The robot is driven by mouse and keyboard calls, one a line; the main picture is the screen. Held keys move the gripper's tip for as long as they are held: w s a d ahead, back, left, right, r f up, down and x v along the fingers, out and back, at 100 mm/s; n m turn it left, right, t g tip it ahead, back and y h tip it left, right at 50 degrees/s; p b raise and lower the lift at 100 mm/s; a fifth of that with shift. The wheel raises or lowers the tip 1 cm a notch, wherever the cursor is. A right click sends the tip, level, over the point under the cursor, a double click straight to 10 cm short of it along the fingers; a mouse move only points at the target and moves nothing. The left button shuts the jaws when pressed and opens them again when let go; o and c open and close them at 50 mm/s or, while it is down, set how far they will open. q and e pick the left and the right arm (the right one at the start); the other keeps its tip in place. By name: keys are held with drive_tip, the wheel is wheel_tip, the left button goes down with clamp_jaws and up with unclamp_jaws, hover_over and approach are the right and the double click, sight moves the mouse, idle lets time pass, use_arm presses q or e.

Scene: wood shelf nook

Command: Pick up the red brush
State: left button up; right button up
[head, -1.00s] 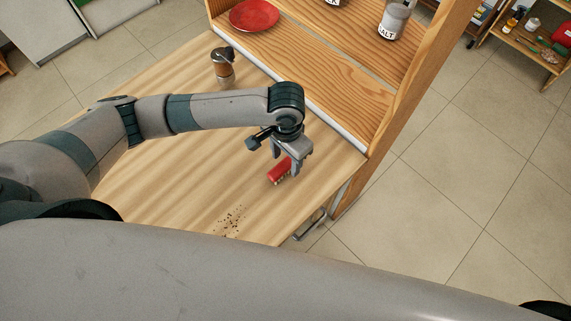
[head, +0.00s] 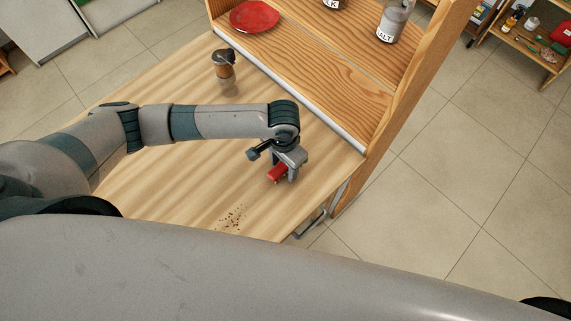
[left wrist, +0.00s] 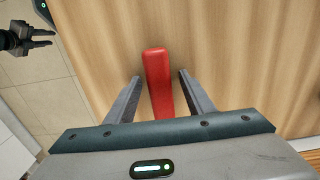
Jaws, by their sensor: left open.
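The red brush (head: 276,174) lies on the wooden tabletop near its right end. In the left wrist view the red brush (left wrist: 157,75) runs lengthwise between the two fingers. My left gripper (head: 283,172) is open and low over the brush, with one finger on each side. In the left wrist view, gaps show between the brush and both fingers of the left gripper (left wrist: 160,76). The gripper hides part of the brush in the head view. My right gripper (left wrist: 42,38) shows small at the upper left of the left wrist view, its fingers apart.
Dark crumbs (head: 232,217) lie on the table (head: 180,200) in front of the brush. A brown-and-dark grinder (head: 224,66) stands near the back. A wooden shelf (head: 320,75) borders the table, holding a red plate (head: 254,16) and a salt jar (head: 393,20).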

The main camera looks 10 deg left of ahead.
use_arm(q)
drive_tip(key=shift+c, duration=0.5)
clamp_jaws()
drive_tip(key=shift+r, duration=0.15)
drive_tip(key=shift+r, duration=0.3)
drive_tip(key=r+b, duration=0.1)
drive_tip(key=r, duration=0.2)
drive_tip(key=shift+w+d+r+b, duration=0.15)
drive_tip(key=shift+d+b, duration=0.05)
drive_tip(key=shift+b, duration=0.15)
drive_tip(key=w+d+r+b, duration=0.3)
drive_tip(key=w+d+r, duration=0.3)
drive_tip(key=w+d, duration=0.1)
drive_tip(key=shift+w+d+r, duration=0.15)
drive_tip(key=shift+d+r, duration=0.25)
drive_tip(key=shift+d, duration=0.35)
